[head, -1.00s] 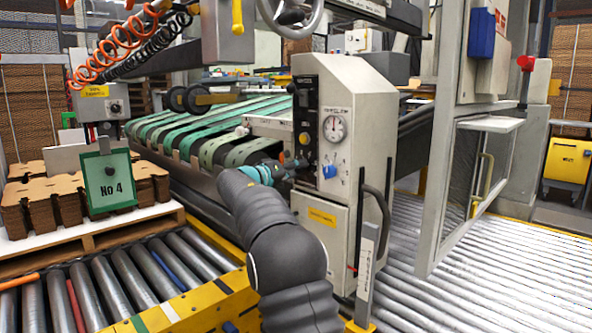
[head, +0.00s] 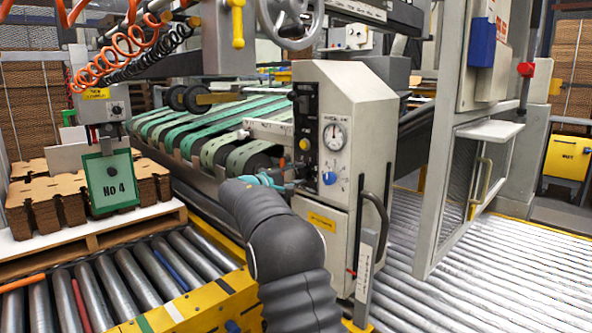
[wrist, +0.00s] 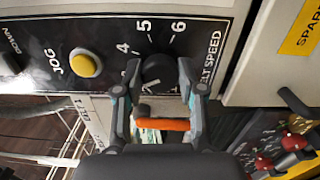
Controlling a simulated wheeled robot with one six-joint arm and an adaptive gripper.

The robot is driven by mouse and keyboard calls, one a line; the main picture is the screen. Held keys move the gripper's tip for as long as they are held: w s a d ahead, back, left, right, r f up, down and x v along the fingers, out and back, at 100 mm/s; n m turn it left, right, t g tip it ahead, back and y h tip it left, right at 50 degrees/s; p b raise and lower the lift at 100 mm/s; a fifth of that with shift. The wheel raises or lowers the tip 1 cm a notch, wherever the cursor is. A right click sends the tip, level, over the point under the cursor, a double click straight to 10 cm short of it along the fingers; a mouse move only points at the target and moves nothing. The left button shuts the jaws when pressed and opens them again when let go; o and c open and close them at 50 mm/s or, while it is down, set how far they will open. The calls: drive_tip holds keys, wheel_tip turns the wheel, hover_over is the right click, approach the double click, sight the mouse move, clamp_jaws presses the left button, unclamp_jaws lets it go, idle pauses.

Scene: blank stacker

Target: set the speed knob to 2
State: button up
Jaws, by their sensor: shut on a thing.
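The black speed knob (wrist: 160,70) sits on a black panel marked BELT SPEED in the wrist view. The numbers 4, 5 and 6 show around its far side; the lower numbers are hidden by my fingers. My gripper (wrist: 160,85) has one finger on each side of the knob and is shut on it. I cannot clearly tell which number the knob points to. In the head view my gripper (head: 283,181) is at the lower part of the machine's black panel (head: 304,118), and the knob is hidden there.
A yellow JOG button (wrist: 84,63) is left of the knob. An orange bar (wrist: 165,124) shows between my fingers. In the head view a round gauge (head: 335,136) and a blue knob (head: 329,178) are on the cabinet beside the panel. Red-capped controls (wrist: 293,141) show at lower right.

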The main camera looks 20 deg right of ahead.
drive_tip(key=n+p, duration=0.2)
drive_tip(key=n, duration=0.1)
drive_tip(key=n+p, duration=0.1)
drive_tip(key=shift+r+n, duration=0.25)
drive_tip(key=shift+n, duration=0.05)
drive_tip(key=shift+d+f+n+p, duration=0.1)
drive_tip(key=shift+f+n+p, duration=0.05)
drive_tip(key=shift+n+p, duration=1.25)
drive_tip(key=shift+n, duration=0.4)
drive_tip(key=shift+f, duration=0.1)
drive_tip(key=o, duration=1.1)
drive_tip(key=shift+d, duration=0.1)
drive_tip(key=shift+o, duration=0.2)
drive_tip(key=shift+a, duration=0.2)
drive_tip(key=shift+a, duration=0.1)
drive_tip(key=v, duration=1.1)
drive_tip(key=shift+s+a+f, duration=0.15)
drive_tip(key=shift+s+a, duration=0.05)
drive_tip(key=shift+a, duration=0.15)
